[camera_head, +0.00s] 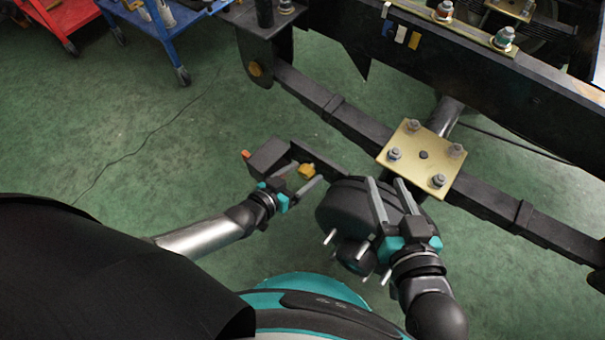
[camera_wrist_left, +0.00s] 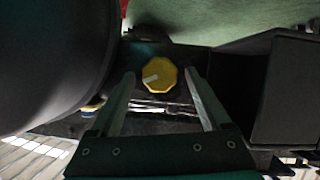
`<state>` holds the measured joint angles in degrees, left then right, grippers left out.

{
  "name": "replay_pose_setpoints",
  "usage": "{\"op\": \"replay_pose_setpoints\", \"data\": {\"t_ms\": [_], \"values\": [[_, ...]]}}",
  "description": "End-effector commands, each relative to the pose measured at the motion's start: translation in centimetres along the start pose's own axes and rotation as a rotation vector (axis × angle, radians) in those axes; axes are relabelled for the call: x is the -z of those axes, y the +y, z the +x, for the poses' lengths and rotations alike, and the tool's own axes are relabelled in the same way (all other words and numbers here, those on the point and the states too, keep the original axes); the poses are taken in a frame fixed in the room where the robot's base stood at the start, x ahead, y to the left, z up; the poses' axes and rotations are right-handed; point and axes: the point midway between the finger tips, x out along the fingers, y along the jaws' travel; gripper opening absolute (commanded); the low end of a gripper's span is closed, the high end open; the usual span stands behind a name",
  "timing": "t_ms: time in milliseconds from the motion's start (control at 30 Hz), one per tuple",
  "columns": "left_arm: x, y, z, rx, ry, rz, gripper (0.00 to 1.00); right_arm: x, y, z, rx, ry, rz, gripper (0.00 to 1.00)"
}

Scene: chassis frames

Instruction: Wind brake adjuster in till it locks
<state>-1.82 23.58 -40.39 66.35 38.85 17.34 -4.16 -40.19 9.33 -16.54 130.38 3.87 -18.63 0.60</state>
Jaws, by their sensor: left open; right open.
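The brake adjuster, a yellow faceted knob (camera_head: 307,171), sits on a dark housing (camera_head: 268,158) beside the black wheel hub. In the left wrist view the knob (camera_wrist_left: 160,77) shows a pale mark on its face. My left gripper (camera_head: 293,186) is open, its two fingers on either side of the knob in the picture. In the left wrist view its fingertips (camera_wrist_left: 160,80) flank the knob with a gap on both sides. My right gripper (camera_head: 388,190) is open over the black hub (camera_head: 342,205), holding nothing; whether its fingers touch the hub cannot be told.
A dark leaf spring beam (camera_head: 350,126) runs diagonally past, with a brass plate (camera_head: 424,155) bolted on it. Studs (camera_head: 330,237) stick out from the hub. The chassis rail (camera_head: 480,70) lies behind.

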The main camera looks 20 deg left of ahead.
Motion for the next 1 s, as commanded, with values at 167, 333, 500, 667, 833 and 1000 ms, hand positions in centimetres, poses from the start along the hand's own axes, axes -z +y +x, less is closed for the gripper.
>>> {"op": "replay_pose_setpoints", "data": {"t_ms": [167, 333, 500, 667, 833, 1000], "values": [[0.02, 0.02, 0.24, 0.000, 0.000, 0.000, 0.81, 0.06, -0.19, -0.01, 0.005, 0.019, 0.004, 0.50], [0.03, 0.02, 0.24, 0.000, 0.000, 0.000, 0.81, 0.09, -0.20, -0.02, 0.005, 0.020, 0.004, 0.50], [0.02, 0.02, 0.23, 0.000, 0.000, 0.000, 0.68, 0.07, -0.19, -0.02, 0.005, 0.019, 0.004, 0.50], [0.01, 0.02, 0.22, 0.000, 0.000, 0.000, 0.50, 0.05, -0.18, -0.02, 0.005, 0.018, 0.004, 0.50], [0.00, 0.02, 0.21, 0.000, 0.000, 0.000, 0.31, 0.04, -0.17, -0.02, 0.004, 0.018, 0.004, 0.50], [0.00, 0.02, 0.21, 0.000, 0.000, 0.000, 0.12, 0.03, -0.16, -0.02, 0.004, 0.018, 0.004, 0.50]]}}
